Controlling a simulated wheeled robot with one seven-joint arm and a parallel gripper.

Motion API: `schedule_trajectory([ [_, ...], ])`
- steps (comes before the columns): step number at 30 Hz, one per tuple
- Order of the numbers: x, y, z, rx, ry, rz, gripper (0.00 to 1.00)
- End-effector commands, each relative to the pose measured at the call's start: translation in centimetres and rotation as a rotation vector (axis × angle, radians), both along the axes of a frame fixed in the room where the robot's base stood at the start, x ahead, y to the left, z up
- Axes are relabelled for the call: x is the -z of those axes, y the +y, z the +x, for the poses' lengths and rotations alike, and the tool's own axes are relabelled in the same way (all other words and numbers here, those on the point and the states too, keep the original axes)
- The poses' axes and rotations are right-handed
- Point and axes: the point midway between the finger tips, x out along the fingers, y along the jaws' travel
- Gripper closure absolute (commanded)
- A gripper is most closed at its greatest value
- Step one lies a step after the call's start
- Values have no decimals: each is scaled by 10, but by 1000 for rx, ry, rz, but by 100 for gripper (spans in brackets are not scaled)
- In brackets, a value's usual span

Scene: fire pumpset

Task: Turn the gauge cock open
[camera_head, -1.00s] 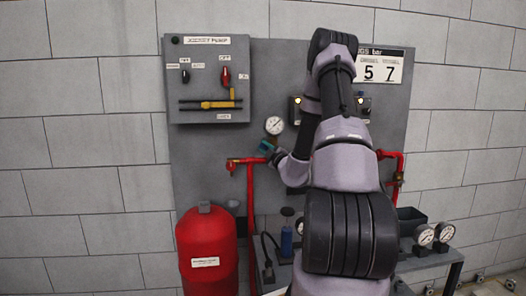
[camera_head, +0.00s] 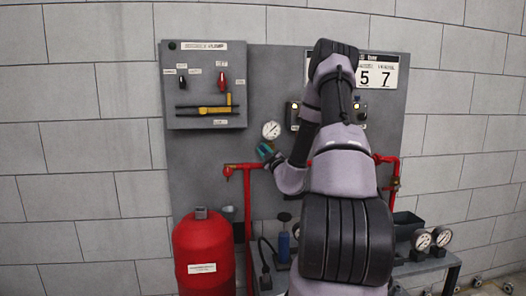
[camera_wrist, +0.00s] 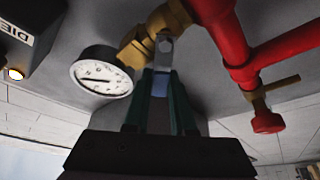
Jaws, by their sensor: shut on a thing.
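The gauge cock (camera_wrist: 160,28) is a brass fitting between the red pipe and the round white gauge (camera_wrist: 102,72) in the wrist view. Its small grey lever (camera_wrist: 165,48) points toward my gripper. My gripper (camera_wrist: 163,82) has dark green fingers, shut on the end of the lever. In the head view my gripper (camera_head: 266,150) is just below the white gauge (camera_head: 271,130), against the grey panel. The cock itself is too small and covered to make out there.
Red pipes (camera_head: 247,200) run beside and below my gripper. A red tank (camera_head: 205,250) stands at lower left. A control box (camera_head: 204,85) is at upper left.

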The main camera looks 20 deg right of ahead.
Motion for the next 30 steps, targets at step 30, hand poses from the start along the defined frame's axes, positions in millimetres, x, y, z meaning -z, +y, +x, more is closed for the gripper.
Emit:
schedule_trajectory([
  [30,30,-1,-96,2,4,2,64],
])
